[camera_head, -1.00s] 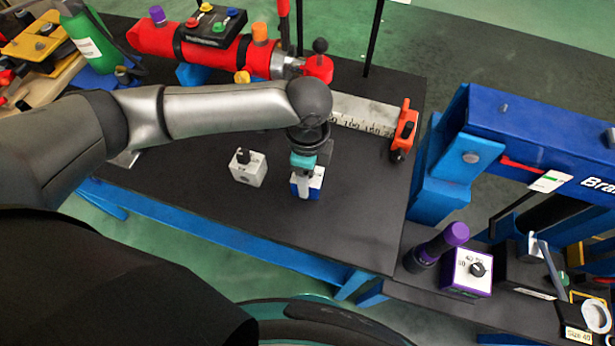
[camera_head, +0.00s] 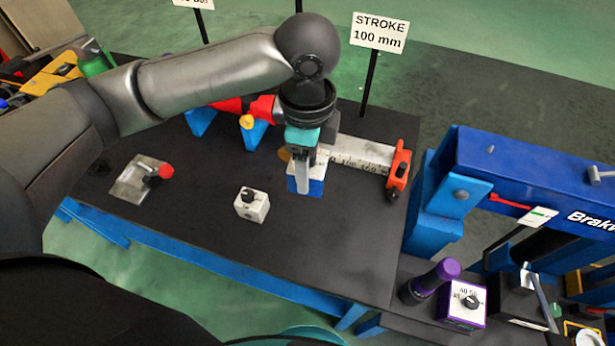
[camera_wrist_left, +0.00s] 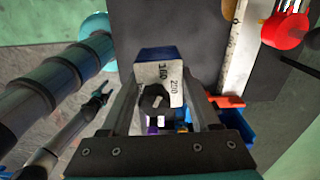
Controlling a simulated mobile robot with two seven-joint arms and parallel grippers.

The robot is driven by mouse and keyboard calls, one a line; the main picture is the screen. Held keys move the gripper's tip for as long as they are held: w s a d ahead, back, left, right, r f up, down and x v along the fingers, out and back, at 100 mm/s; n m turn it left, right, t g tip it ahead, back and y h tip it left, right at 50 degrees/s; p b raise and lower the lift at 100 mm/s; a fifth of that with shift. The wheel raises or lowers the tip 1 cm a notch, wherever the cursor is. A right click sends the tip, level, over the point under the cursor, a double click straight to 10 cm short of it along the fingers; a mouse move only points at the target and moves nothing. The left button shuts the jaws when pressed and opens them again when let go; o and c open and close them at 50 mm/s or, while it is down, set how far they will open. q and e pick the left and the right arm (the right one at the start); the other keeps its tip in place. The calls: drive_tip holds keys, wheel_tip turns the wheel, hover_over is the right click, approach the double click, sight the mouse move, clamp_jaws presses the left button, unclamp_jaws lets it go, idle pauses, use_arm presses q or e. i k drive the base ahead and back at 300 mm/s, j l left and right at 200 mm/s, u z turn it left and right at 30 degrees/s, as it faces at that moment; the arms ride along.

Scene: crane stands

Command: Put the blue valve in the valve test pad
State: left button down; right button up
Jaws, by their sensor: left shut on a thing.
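My left gripper (camera_head: 304,170) is shut on the blue valve (camera_head: 314,187), a small block with blue sides and a white face, above the black bench top. In the left wrist view the blue valve (camera_wrist_left: 158,54) sits between the fingers, its dark knob (camera_wrist_left: 155,97) toward me and "160" and "200" on its white face. A grey metal plate with a red-knobbed fitting (camera_head: 130,190) lies on the bench to the left; I cannot tell whether it is the valve test pad. My right gripper is not in view.
A white valve with a black knob (camera_head: 252,205) stands on the bench left of the held valve. A ruler (camera_head: 360,158) with an orange end bracket (camera_head: 399,172) lies behind. A purple-sided valve (camera_head: 462,302) stands at right. The front bench is clear.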

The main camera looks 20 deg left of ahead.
sight(138, 178)
drive_tip(key=j+z, duration=0.1)
drive_tip(key=j, duration=0.35)
drive_tip(key=j+z, duration=0.1)
drive_tip(key=j, duration=0.35)
drive_tip(key=k+j+z, duration=0.1)
drive_tip(key=j, duration=0.35)
drive_tip(key=k+j+z, duration=0.1)
drive_tip(key=j, duration=0.35)
drive_tip(key=k+j+z, duration=0.1)
drive_tip(key=j, duration=0.35)
drive_tip(key=k+j+z, duration=0.1)
drive_tip(key=j, duration=0.35)
